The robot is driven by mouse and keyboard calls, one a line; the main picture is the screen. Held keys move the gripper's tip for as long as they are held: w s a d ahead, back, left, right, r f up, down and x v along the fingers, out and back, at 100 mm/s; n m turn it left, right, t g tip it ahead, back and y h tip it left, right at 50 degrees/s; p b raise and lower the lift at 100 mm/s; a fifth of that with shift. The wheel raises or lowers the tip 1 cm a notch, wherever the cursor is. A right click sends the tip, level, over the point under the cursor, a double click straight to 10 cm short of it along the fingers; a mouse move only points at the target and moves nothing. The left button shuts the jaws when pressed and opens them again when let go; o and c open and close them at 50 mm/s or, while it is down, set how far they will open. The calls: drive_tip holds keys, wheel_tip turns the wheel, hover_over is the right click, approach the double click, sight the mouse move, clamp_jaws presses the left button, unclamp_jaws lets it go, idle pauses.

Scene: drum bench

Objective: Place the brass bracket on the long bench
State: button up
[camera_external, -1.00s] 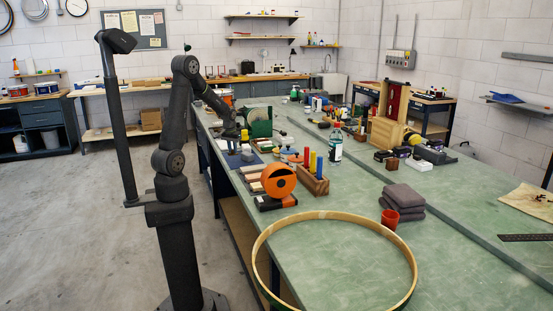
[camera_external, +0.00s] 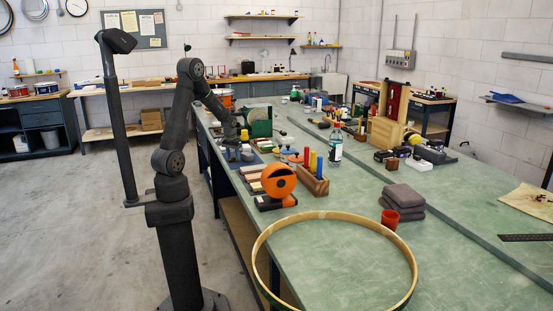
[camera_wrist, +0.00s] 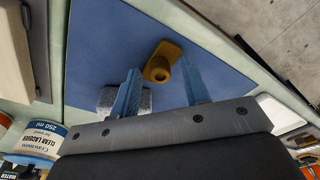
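The brass bracket (camera_wrist: 165,58) lies on a blue mat (camera_wrist: 105,50) in the wrist view, a flat tab with a round raised boss. My gripper (camera_wrist: 161,68) is open, with one blue finger on each side of the bracket in the picture. I cannot tell whether the fingers touch it or are still above it. In the outside view my gripper (camera_external: 236,153) is low over the mat at the left edge of the long green bench (camera_external: 340,215). The bracket cannot be made out there.
A grey block (camera_wrist: 142,101) is partly behind the left finger. A lacquer tin (camera_wrist: 42,137) stands to the left. An orange tape dispenser (camera_external: 278,181), a wooden holder (camera_external: 314,184), a bottle (camera_external: 335,150) and a large hoop (camera_external: 268,233) stand on the bench. Its middle strip has free room.

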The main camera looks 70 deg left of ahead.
sight(232, 161)
wheel_tip(232, 161, up, 11)
drive_tip(key=d, duration=0.1)
drive_tip(key=shift+s+r, duration=0.2)
drive_tip(key=shift+s, duration=0.25)
drive_tip(key=shift+o, duration=0.6)
drive_tip(key=shift+r, duration=0.45)
